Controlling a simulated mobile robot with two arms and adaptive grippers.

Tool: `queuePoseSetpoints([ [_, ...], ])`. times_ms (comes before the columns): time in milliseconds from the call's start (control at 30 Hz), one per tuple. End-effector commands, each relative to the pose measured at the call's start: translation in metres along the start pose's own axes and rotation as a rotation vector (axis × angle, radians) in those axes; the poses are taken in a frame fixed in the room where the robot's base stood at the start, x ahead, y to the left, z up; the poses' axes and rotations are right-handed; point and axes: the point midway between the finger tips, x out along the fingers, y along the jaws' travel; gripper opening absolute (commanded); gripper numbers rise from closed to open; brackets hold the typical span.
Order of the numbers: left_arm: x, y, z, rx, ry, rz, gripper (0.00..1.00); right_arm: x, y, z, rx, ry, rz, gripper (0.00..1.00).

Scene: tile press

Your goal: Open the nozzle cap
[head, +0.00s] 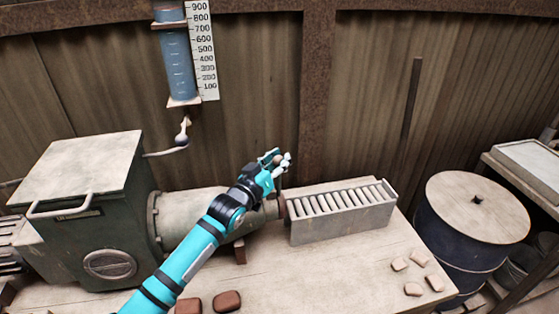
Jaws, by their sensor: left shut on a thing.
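The tile press has a green box-shaped body (85,215) at the left and a grey barrel (190,215) running right to a narrower nozzle (268,211). A dark reddish nozzle cap (282,207) shows at the nozzle's right end, by the roller tray. My left arm reaches over the barrel and hides part of it. My left gripper (278,160) is above the nozzle end, shut on a small rounded knob, which seems to top a thin stem rising from the cap. The fingers hide most of the knob. My right gripper is not in view.
A grey roller tray (340,218) stands right of the nozzle on the table (330,275). Reddish-brown blocks (227,301) lie at the front, and several pale pieces (413,289) at the right. A water gauge (175,60) hangs behind. A blue drum (460,245) stands right.

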Motion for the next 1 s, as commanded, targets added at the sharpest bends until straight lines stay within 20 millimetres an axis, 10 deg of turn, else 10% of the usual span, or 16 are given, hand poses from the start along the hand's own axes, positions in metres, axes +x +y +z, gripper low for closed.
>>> queuePoseSetpoints([
  [1000,-0.045,0.028,0.035,0.407,0.374,0.123,0.0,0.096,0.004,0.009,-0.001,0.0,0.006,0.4],
])
